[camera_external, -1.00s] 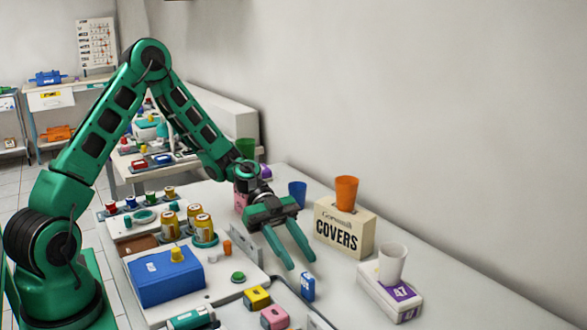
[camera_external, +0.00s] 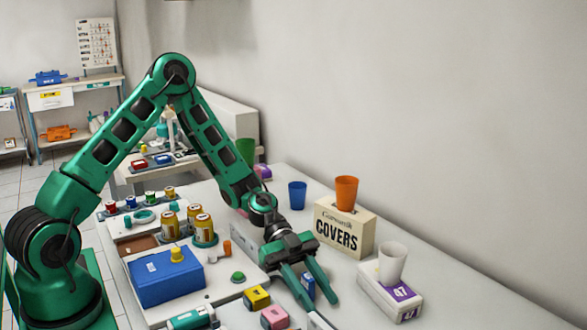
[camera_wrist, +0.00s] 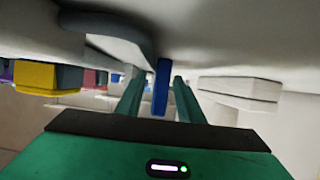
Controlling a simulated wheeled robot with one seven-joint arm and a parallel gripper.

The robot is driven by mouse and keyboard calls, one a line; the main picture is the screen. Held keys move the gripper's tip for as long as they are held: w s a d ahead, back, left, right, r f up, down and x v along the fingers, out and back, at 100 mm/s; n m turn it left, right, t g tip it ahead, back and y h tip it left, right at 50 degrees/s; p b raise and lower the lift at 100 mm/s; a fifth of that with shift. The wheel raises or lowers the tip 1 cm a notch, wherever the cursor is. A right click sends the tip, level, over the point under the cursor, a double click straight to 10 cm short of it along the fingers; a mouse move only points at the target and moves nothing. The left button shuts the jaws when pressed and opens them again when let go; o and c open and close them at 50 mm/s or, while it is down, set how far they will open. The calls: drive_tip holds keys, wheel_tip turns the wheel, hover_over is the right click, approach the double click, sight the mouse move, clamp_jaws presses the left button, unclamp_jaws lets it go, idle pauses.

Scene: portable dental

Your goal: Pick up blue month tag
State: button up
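The blue month tag (camera_external: 308,286) is a small upright blue block on the table, partly hidden by my gripper in the external view. My gripper (camera_external: 318,302) is open and low over the table, with its two green fingers on either side of the tag. In the wrist view the tag (camera_wrist: 161,88) shows as a narrow blue bar between the two fingers (camera_wrist: 158,95), nearer the right one. A gap shows on its left side; I cannot tell whether the right finger touches it.
A yellow block (camera_external: 256,298) and a pink block (camera_external: 274,317) lie left of my gripper. The covers box (camera_external: 343,232) with an orange cup (camera_external: 346,193) stands behind. A white box (camera_external: 375,297) with a white cup (camera_external: 392,262) is at the right. Table between is clear.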

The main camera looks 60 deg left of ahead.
drive_tip(key=shift+d+f, duration=0.1)
drive_tip(key=shift+d, duration=0.15)
clamp_jaws()
